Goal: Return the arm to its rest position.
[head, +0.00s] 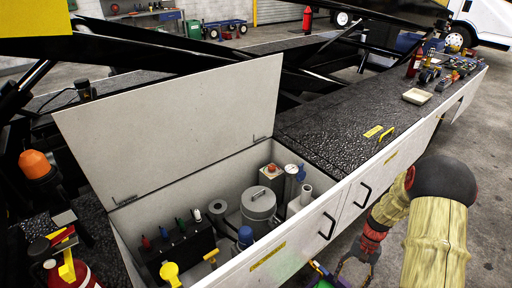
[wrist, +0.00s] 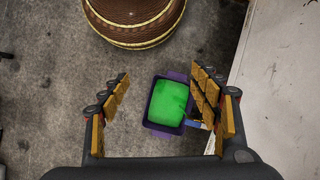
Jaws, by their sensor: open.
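My gripper (wrist: 161,88) is open, with its orange-padded fingers spread wide and nothing held between them. In the head view my gripper (head: 357,266) hangs low beside the front of the white cabinet (head: 300,237), at the lower right. My arm bends down to it from the right edge area. Below the fingers in the wrist view is a purple bin with a bright green inside (wrist: 167,103). The right finger overlaps the bin's right edge in the picture; I cannot tell the gap. Part of the bin (head: 319,271) shows at the bottom of the head view.
The cabinet's lid (head: 170,120) stands open over a compartment holding a grey canister (head: 258,206), bottles and a black box (head: 178,250). A black textured top (head: 340,120) carries a pale tray (head: 417,96) and small items. Concrete floor (head: 490,190) at the right is clear.

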